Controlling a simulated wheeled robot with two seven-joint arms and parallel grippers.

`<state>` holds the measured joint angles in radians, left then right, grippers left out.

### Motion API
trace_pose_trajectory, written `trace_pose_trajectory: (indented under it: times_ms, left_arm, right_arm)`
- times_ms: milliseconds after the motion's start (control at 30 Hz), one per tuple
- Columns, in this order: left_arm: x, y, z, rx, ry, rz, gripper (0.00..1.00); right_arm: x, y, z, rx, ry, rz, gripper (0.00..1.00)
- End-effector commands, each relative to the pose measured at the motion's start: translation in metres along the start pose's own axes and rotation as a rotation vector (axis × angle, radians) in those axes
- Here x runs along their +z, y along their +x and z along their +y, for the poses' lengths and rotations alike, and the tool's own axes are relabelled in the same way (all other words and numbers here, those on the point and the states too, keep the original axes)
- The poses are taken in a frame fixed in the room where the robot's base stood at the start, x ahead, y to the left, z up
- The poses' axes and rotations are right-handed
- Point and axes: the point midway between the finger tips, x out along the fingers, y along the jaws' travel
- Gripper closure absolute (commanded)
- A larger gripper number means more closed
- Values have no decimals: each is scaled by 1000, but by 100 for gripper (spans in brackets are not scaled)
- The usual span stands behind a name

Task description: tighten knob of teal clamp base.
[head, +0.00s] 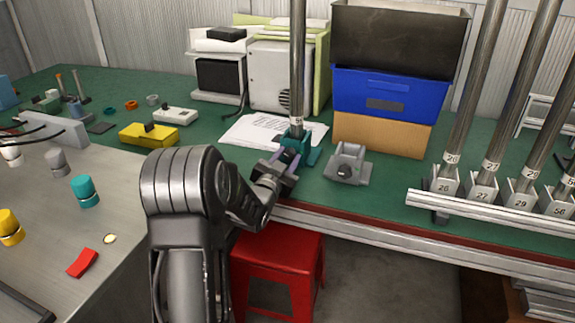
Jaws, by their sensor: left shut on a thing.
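The teal clamp base (311,156) stands on the green bench near its front edge, with a tall metal pole (297,60) upright in it. My left gripper (285,160) is at the front of the base, its fingers closed at the place where the knob sits. The knob itself is hidden by the fingers. My left arm reaches up from the bottom middle and covers part of the bench edge. My right gripper is out of view.
A grey clamp base (347,165) stands just right of the teal one. Papers (262,131) lie behind. Stacked bins (385,95) stand at the back. Numbered poles (470,90) in holders stand at right. A red stool (275,262) is below the bench edge.

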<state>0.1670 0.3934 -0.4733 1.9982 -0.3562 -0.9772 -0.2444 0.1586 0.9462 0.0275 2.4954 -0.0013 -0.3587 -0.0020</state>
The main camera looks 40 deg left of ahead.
Motion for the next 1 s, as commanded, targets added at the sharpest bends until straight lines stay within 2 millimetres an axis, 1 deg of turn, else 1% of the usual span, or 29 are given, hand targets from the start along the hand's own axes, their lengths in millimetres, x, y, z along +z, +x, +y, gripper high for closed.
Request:
trace_pose_trajectory:
  times_ms: [33, 200, 633, 667, 900, 933, 1000]
  left_arm:
    - [3, 0, 1, 0, 22, 0, 100]
    - [2, 0, 1, 1, 76, -2, 100]
    - [1, 0, 0, 2, 92, -3, 100]
    - [1, 0, 0, 2, 92, -3, 64]
    - [0, 0, 0, 1, 92, -2, 45]
    - [0, 0, 0, 1, 92, -2, 43]
    - [0, 0, 0, 1, 92, -1, 43]
  right_arm:
    - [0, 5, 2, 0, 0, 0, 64]
    - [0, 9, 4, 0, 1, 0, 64]
    - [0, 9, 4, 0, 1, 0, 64]
    - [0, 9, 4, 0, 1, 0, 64]
    - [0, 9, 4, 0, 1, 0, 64]
    - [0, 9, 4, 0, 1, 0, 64]
    - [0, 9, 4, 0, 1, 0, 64]
